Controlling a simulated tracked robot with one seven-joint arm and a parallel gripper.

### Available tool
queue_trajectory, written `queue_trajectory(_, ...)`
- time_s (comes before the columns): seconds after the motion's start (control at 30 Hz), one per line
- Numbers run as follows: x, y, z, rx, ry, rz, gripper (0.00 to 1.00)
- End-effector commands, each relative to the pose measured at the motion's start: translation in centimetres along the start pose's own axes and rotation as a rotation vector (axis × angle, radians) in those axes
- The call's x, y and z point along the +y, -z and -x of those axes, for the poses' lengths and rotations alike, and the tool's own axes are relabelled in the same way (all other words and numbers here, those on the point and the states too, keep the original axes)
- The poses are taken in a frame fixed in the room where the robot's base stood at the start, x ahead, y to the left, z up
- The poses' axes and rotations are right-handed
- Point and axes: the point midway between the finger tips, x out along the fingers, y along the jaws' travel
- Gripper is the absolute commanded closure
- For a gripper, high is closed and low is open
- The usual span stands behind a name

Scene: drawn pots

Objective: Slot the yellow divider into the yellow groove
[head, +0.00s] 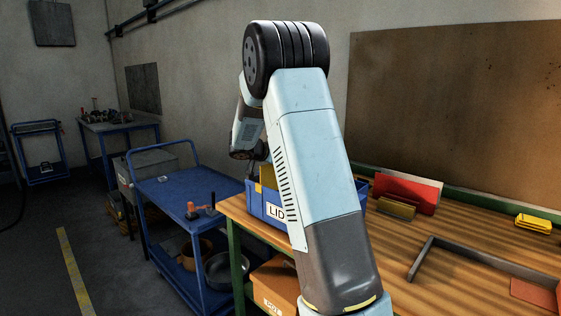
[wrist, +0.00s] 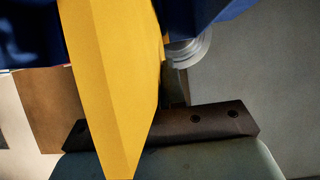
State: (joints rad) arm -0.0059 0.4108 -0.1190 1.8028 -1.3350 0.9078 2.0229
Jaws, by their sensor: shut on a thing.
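The yellow divider (wrist: 108,75) is a flat plate that stands large and close across the left half of the wrist view. My gripper (wrist: 165,125) is shut on it; its dark bar shows behind the plate's lower part. In the head view a yellow piece (head: 267,176), probably this divider, shows at the blue bin (head: 262,211) marked LID. Whether it is inside the bin or just above it, I cannot tell. My arm covers much of the bin. Blue surfaces show at the top of the wrist view.
The bin stands at the left end of the wooden table (head: 420,250). To its right are a red plate (head: 410,190), a dull yellow block (head: 396,210), a bright yellow piece (head: 533,223) and a grey angled bar (head: 470,252). A blue cart (head: 180,192) stands left.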

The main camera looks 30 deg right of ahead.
Motion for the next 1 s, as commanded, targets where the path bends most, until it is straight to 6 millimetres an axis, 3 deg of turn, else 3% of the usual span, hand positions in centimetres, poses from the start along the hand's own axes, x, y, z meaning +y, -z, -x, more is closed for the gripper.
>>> queue_trajectory(1.0,0.0,-1.8,-1.0,0.001,-0.001,0.0,1.0)
